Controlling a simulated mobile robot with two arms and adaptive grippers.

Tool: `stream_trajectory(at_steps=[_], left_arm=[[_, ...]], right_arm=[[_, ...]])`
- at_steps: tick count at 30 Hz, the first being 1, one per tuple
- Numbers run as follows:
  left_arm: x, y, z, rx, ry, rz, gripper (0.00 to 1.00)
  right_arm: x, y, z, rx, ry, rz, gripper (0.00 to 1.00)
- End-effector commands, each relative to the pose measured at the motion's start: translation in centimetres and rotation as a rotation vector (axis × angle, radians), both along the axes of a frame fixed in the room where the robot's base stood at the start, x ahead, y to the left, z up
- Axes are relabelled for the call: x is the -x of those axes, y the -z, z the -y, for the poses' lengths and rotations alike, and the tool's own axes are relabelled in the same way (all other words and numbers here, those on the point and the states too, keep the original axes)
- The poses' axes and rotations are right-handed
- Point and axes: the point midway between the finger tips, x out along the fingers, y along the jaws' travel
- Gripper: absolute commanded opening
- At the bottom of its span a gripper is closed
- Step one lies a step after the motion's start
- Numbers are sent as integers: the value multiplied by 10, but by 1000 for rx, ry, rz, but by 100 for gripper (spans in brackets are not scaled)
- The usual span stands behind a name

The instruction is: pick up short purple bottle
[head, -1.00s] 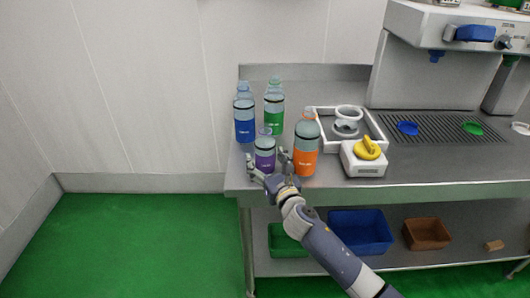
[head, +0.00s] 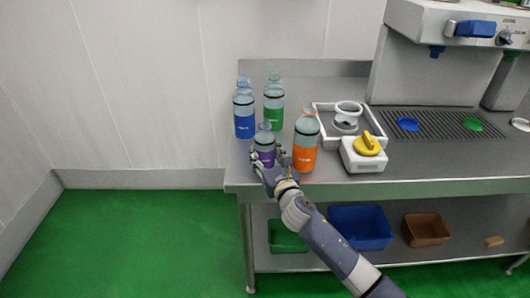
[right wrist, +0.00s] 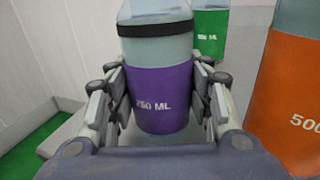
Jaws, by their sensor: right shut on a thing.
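The short purple bottle (head: 265,146) stands upright near the left front of the steel counter. In the right wrist view the bottle (right wrist: 160,92) fills the middle, with its purple "250 ML" label and a dark band above it. My right gripper (head: 267,160) is shut on the bottle, with one finger on each side of its label. In the right wrist view the gripper (right wrist: 160,100) shows both fingers against the bottle's sides. My left gripper is not in view.
An orange bottle (head: 305,150) stands close to the right. A blue bottle (head: 244,120) and a green bottle (head: 274,112) stand behind. A white tray (head: 377,128) and a box with a yellow knob (head: 364,160) are farther right. The counter's front edge (head: 400,190) runs below.

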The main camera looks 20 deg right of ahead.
Motion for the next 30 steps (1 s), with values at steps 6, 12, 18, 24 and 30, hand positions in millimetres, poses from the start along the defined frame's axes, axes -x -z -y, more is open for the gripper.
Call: stream_trajectory(at_steps=[6,12,18,24,30], left_arm=[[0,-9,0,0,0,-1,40],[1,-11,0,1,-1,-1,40],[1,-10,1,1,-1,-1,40],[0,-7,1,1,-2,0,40],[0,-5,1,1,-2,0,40]], right_arm=[[-1,-28,0,3,-2,6,33],[31,-35,3,3,-2,-2,33],[79,-39,9,1,-3,-2,33],[123,-43,14,0,-1,-2,33],[149,-46,17,1,0,-1,33]])
